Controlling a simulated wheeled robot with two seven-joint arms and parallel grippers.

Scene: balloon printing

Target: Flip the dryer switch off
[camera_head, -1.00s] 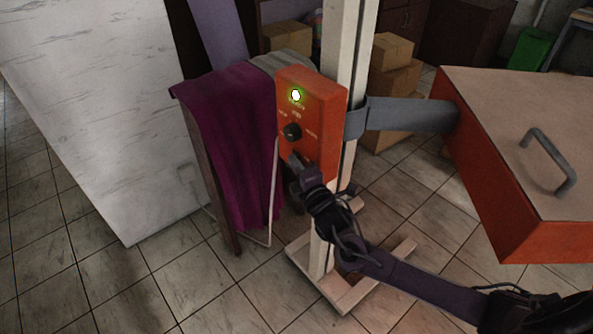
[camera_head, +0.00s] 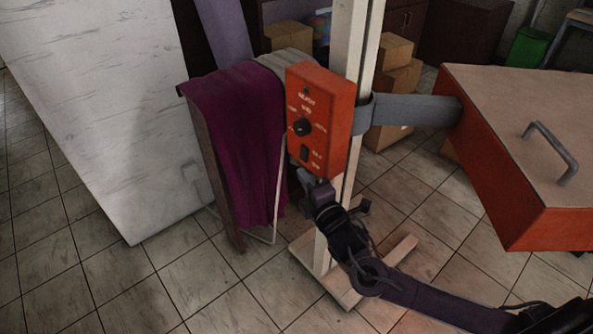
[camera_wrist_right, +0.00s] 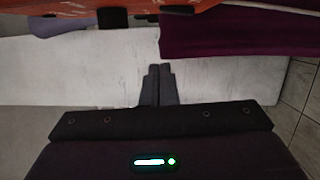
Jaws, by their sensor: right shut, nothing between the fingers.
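The dryer's orange control box (camera_head: 325,110) is fixed to a pale upright post. Its front carries a dark indicator lamp (camera_head: 306,91), a black round knob (camera_head: 302,127) and a black rocker switch (camera_head: 305,153) near the bottom. The lamp is unlit. My right gripper (camera_head: 304,177) is just below the box and its switch, apart from the switch. In the right wrist view its fingers (camera_wrist_right: 158,72) are shut together and empty, with the orange box (camera_wrist_right: 60,8) along the top edge. My left gripper is not in view.
A purple cloth (camera_head: 240,140) hangs on a rack left of the box. A large white marbled panel (camera_head: 90,110) stands further left. An orange dryer head (camera_head: 520,140) with a grey handle (camera_head: 552,152) juts out at right. Cardboard boxes (camera_head: 395,90) stand behind.

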